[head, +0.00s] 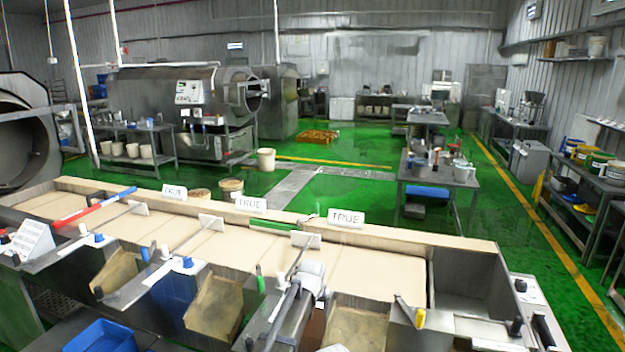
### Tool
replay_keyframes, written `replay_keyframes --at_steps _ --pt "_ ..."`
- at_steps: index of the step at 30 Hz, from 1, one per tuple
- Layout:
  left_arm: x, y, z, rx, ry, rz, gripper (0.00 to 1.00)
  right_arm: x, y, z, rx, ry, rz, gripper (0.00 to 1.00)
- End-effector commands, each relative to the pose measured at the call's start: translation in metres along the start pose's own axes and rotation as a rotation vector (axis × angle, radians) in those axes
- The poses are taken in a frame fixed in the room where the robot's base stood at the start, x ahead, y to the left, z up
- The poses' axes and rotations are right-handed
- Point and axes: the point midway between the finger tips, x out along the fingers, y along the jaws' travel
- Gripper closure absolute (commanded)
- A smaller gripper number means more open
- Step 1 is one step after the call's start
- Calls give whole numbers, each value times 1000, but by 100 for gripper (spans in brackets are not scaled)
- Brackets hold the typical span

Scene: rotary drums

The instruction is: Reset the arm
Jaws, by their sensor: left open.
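My left gripper (311,279) is at the lower middle of the head view, a light grey body with dark parts. It is open, over the front edge of the conveyor bench, close to a metal lever (293,268) and a small knob. I cannot tell whether it touches them, and nothing shows held in it. The conveyor bench (462,242) with its pale belt (345,262) runs across the foreground. My right gripper is not in view.
Signs reading TRUE (346,218) stand along the bench's far edge. A blue bin (100,337) is at the lower left. Behind are steel drums (180,92), a steel table (437,180) and shelves with tubs. Green floor (340,205) is open beyond.

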Motion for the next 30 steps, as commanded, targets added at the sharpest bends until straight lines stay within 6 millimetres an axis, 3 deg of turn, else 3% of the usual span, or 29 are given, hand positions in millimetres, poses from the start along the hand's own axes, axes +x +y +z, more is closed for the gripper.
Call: replay_keyframes --at_steps 2,14,20,30 --pt "0 -1 1 0 -1 0 17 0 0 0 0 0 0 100" --pt "-18 -42 55 -10 -58 -14 17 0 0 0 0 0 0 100" --pt "-34 -74 104 -19 -112 -22 17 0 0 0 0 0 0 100" --pt "-71 -126 208 -38 -223 -26 17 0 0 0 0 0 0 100"
